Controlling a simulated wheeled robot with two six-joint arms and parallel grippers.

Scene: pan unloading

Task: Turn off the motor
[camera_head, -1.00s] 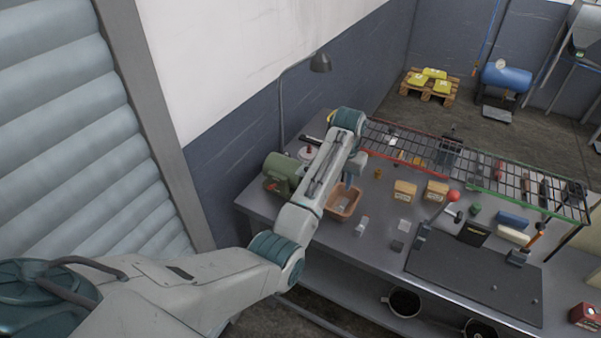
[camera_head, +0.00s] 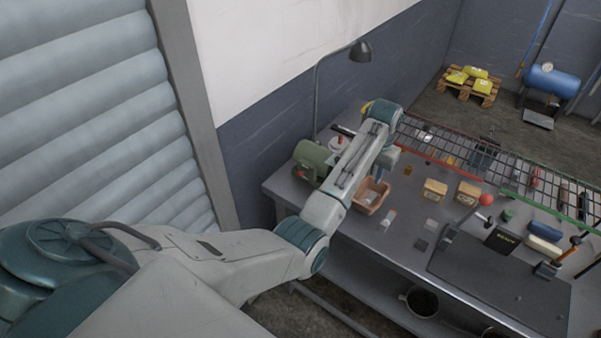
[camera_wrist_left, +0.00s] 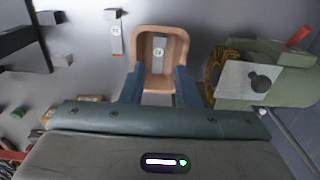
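The green motor (camera_head: 312,158) sits at the left end of the workbench, against the wall side, partly beside my forearm. In the left wrist view the motor (camera_wrist_left: 290,88) is at the right, with a pale plate and dark knob on its near end and a red lever (camera_wrist_left: 299,36) on top. My left gripper (camera_head: 379,176) is over the tan bin (camera_head: 361,200), to the right of the motor and apart from it. In the wrist view its two blue fingers (camera_wrist_left: 158,92) are spread with nothing between them; the bin lies beyond. My right gripper is not in view.
A wire rack (camera_head: 470,160) with red and green edges runs along the bench's far side. A lamp (camera_head: 360,51) stands behind the motor.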

